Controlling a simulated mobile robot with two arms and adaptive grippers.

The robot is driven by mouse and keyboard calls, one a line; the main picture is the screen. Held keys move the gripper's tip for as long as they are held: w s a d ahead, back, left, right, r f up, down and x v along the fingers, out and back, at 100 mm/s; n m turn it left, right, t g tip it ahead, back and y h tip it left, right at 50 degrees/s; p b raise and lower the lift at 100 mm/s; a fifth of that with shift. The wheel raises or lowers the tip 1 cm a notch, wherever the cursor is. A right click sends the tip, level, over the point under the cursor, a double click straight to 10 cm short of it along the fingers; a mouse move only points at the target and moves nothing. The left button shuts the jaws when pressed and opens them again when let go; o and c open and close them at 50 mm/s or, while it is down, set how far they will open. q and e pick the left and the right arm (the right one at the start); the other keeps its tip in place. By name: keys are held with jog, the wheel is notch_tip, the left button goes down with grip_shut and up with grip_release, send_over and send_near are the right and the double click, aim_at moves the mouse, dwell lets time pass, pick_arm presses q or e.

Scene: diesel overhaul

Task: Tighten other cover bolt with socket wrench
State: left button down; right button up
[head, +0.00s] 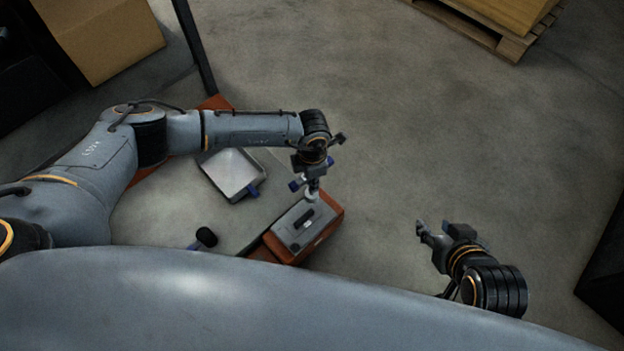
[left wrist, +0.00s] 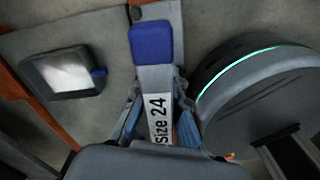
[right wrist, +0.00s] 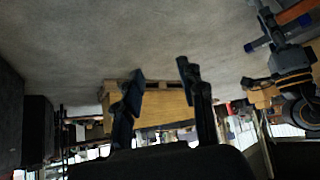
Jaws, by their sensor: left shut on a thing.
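My left gripper (head: 313,170) is shut on the socket wrench, above the far end of the grey cover (head: 290,232). In the left wrist view the wrench (left wrist: 158,100) has a grey body marked "Size 24" and a blue end, and lies between the fingers. In the head view a light socket-like part reaches down from the gripper to the cover's far edge; I cannot tell whether it sits on a bolt. The cover has a dark slot or handle on top. No cover bolt shows clearly. My right gripper (head: 432,234) is open and empty, right of the cover.
The cover lies on an orange-red block (head: 327,222) at the right end of the grey table (head: 150,215). A metal tray (head: 232,170) with a blue handle and a small black object (head: 206,237) are on the table. The floor beyond is clear to a pallet (head: 485,35).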

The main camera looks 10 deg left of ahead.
pick_arm(q)
jog(key=shift+r+p, duration=1.25)
jog(key=shift+r, duration=0.4)
pick_arm(e)
jog(key=s+d+f+g+h, duration=0.1)
jog(key=s+g, duration=0.3)
jog(key=s, duration=0.4)
jog(key=shift+d+f, duration=0.3)
jog(key=shift+d, duration=0.45)
